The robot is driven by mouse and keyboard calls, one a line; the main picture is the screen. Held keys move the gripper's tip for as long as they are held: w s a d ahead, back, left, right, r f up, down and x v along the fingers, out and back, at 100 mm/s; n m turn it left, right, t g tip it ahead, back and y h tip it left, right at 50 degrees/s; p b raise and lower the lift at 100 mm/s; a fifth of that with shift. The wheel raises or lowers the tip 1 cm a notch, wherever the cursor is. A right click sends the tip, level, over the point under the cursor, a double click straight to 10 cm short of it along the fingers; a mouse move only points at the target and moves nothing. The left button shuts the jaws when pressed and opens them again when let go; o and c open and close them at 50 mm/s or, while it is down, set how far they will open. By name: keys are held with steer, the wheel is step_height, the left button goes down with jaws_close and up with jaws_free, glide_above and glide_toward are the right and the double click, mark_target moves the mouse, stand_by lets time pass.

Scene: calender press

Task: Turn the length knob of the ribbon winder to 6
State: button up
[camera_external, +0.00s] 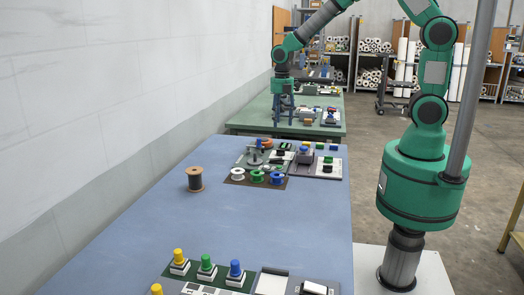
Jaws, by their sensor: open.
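My gripper (284,134) points straight down, open and empty, above the far end of the blue table. Its fingers overlap the green table behind it in the picture. Below it stands a cluster of small devices: a grey piece with an upright post (256,155), an orange round part (266,143), and a grey block with a blue top (304,155). I cannot tell for sure which of these is the ribbon winder. Its length knob and any numbers are too small to make out. My gripper appears apart from all of them.
White, green and blue spools (257,177) sit on a brown mat in front of the cluster. A dark spool (194,179) stands alone to the left. Yellow, green and blue knobs (206,263) stand at the near end. The middle of the blue table (230,220) is clear.

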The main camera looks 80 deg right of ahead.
mark_target(281, 152)
steer(key=shift+f, duration=0.15)
step_height(281, 152, down, 14)
steer(key=shift+r+b, duration=0.25)
steer(key=shift+b, duration=0.95)
steer(key=c, duration=1.2)
